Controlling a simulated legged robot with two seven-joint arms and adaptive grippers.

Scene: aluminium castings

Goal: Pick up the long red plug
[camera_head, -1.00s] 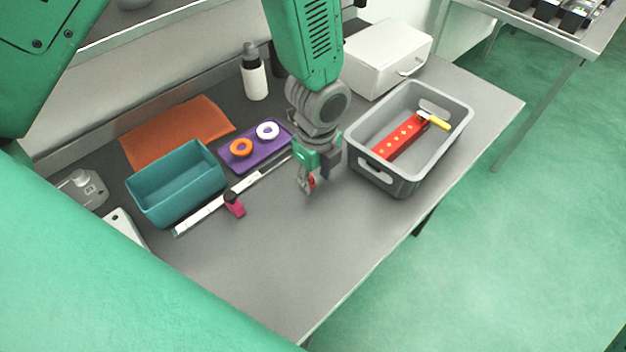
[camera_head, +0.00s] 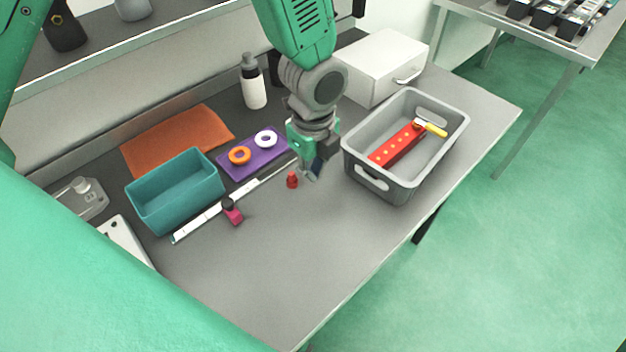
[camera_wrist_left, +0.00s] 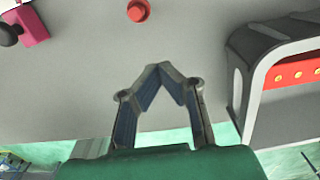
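A small red plug (camera_head: 292,181) stands on the grey table. It looks upright, with a narrower top; its length is hard to judge. In the left wrist view it shows from above as a round red shape (camera_wrist_left: 138,10) at the top edge, beyond the fingertips. My left gripper (camera_head: 312,174) is just right of the plug in the head view and apart from it. In the left wrist view the fingertips (camera_wrist_left: 161,70) meet with nothing between them. My right gripper is in neither view.
A grey bin (camera_head: 384,196) holding a red block (camera_head: 396,146) and a yellow-handled tool stands right of the gripper. A magenta-and-black item (camera_head: 232,212), a teal bin (camera_head: 180,206) and a purple tray (camera_head: 240,171) are left. The front table area is clear.

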